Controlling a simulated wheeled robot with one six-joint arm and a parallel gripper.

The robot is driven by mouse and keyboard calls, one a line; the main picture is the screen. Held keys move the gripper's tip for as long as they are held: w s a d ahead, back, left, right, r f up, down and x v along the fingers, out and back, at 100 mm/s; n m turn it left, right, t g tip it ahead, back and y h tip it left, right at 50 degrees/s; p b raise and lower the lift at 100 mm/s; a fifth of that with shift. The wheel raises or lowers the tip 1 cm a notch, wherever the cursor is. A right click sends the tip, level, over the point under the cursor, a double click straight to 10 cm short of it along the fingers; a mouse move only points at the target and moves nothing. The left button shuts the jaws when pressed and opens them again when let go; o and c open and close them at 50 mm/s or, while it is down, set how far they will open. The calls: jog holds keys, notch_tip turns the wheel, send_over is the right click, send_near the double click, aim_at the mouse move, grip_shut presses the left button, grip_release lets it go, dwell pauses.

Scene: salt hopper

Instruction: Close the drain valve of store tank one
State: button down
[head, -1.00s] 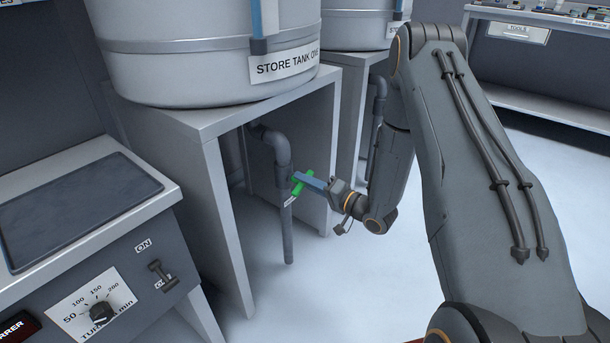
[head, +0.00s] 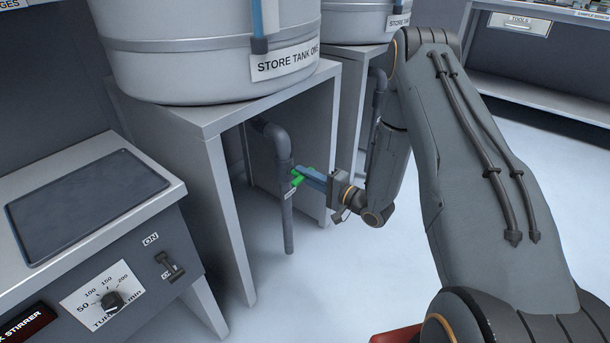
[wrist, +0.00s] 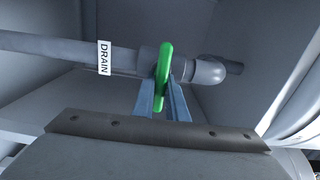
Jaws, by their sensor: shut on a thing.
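Store tank one (head: 205,50) stands on a grey stand, its name label on the front. Beneath it a grey drain pipe (head: 287,215) bends down from the back. The green drain valve handle (head: 297,178) is on this pipe. In the wrist view the green handle (wrist: 163,75) lies between my two blue-grey fingers, next to a "DRAIN" tag (wrist: 104,58). My gripper (head: 310,178) reaches in from the right and is shut on the handle; it also shows in the wrist view (wrist: 161,98). The fingers partly hide the handle.
The stand's side panel (head: 222,205) is left of the pipe. A second tank (head: 350,18) and its stand are behind at right. A stirrer panel with a knob (head: 112,302) and switch is at lower left. Open floor lies below the pipe.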

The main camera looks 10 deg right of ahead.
jog(key=c, duration=1.8)
grip_release()
jog(key=shift+o, duration=0.2)
jog(key=shift+d, duration=0.1)
jog(key=p+v, duration=0.1)
jog(key=v, duration=0.6)
jog(key=shift+s+d, duration=0.25)
jog(key=shift+s, duration=0.05)
jog(key=shift+w, duration=0.1)
